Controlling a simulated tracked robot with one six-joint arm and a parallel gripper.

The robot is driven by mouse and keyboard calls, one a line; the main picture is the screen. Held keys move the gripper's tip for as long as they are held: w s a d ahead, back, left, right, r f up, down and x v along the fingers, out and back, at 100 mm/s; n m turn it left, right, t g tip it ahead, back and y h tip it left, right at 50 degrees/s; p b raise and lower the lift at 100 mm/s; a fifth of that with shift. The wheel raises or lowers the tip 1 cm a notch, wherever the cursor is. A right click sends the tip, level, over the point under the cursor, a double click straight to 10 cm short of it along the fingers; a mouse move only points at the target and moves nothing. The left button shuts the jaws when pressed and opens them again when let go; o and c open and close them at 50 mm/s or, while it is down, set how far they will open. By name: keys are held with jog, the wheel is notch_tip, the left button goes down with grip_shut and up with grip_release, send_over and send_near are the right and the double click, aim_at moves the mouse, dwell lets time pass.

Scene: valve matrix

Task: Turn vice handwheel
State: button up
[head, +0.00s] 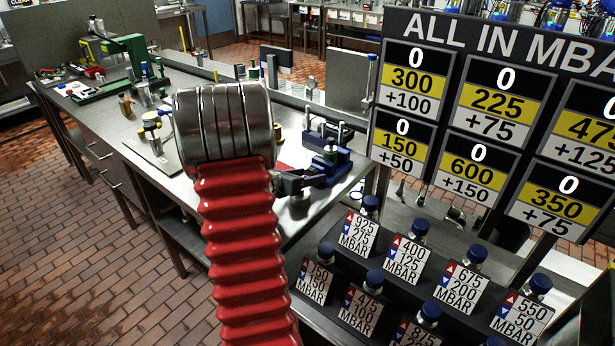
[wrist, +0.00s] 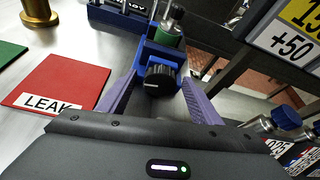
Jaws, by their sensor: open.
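The blue vice (head: 335,168) stands on the metal bench in the head view, with a small green-banded cylinder (head: 330,152) at it. In the wrist view the blue vice (wrist: 165,52) is at top centre, and its black handwheel (wrist: 160,79) faces me. My gripper (wrist: 159,80) is open, with one purple finger on each side of the handwheel; I cannot tell whether either touches it. In the head view my gripper (head: 308,181) is at the vice's near left side, partly hidden behind my red arm.
A red LEAK plate (wrist: 62,85) lies left of my gripper in the wrist view. A brass piece (wrist: 38,12) stands beyond it. The ALL IN MBAR panel (head: 500,110) and a rack of blue-capped valves (head: 420,235) stand close on the right. A green machine (head: 120,65) is far left.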

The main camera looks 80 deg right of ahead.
jog(key=c, duration=1)
jog(key=shift+c, duration=0.2)
jog(key=shift+m, duration=0.3)
jog(key=shift+s+m+t+h, duration=0.15)
jog(key=shift+m+t+h, duration=0.35)
jog(key=shift+m+t, duration=0.7)
jog(key=o, duration=1)
jog(key=shift+o, duration=0.2)
jog(key=shift+a, duration=0.15)
